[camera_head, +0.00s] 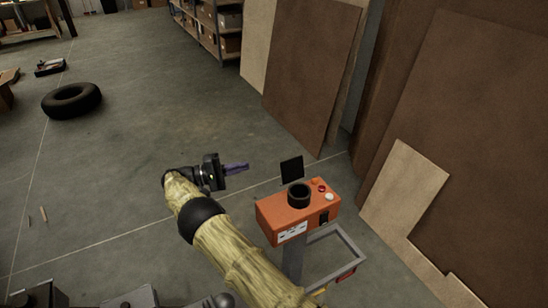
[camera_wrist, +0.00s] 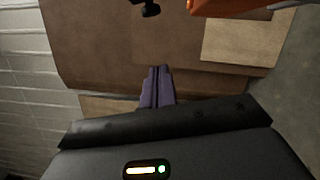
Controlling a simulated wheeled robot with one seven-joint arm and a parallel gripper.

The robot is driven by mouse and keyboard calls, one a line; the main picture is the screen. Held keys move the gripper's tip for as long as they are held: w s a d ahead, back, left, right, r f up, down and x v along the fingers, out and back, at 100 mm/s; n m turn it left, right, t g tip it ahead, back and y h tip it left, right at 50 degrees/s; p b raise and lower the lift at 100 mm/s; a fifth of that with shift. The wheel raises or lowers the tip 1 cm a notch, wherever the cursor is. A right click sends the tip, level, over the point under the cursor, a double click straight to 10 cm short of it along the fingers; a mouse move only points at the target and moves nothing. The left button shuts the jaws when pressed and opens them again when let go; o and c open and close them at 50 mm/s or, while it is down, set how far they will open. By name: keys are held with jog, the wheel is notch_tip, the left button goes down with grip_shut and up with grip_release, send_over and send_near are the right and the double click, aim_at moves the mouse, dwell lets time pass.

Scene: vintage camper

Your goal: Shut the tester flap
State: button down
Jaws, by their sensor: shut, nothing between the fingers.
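The tester (camera_head: 285,215) is an orange box on a grey stand, with a black round socket (camera_head: 299,196) and small buttons on top. Its black square flap (camera_head: 292,170) stands upright, open, at the back edge of the box. My gripper (camera_head: 246,167) is shut and empty, with purple fingers, to the left of the flap and apart from it. In the wrist view, the shut fingers (camera_wrist: 158,72) point toward the brown boards. Part of the orange tester (camera_wrist: 228,6) shows at the top edge, with a dark part (camera_wrist: 148,8) to its left.
Large brown boards (camera_head: 455,110) lean behind and right of the tester. A grey frame (camera_head: 335,255) with a red part stands low beside the stand. A tire (camera_head: 71,100) lies on the floor far left.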

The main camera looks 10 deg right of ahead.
aim_at(290, 168)
jog(key=shift+w, duration=0.15)
jog(key=shift+r, duration=0.1)
jog(key=s+d+r+p, duration=0.1)
jog(key=s+d+p, duration=0.2)
jog(key=d, duration=0.8)
jog(key=shift+r+p, duration=0.3)
jog(key=shift+p, duration=0.5)
jog(key=shift+s+r+m+b, duration=0.1)
jog(key=shift+r+m+b, duration=0.1)
jog(key=shift+m+b, duration=0.2)
jog(key=shift+r+m+b, duration=0.15)
jog(key=shift+m+b, duration=0.15)
jog(key=shift+m, duration=0.1)
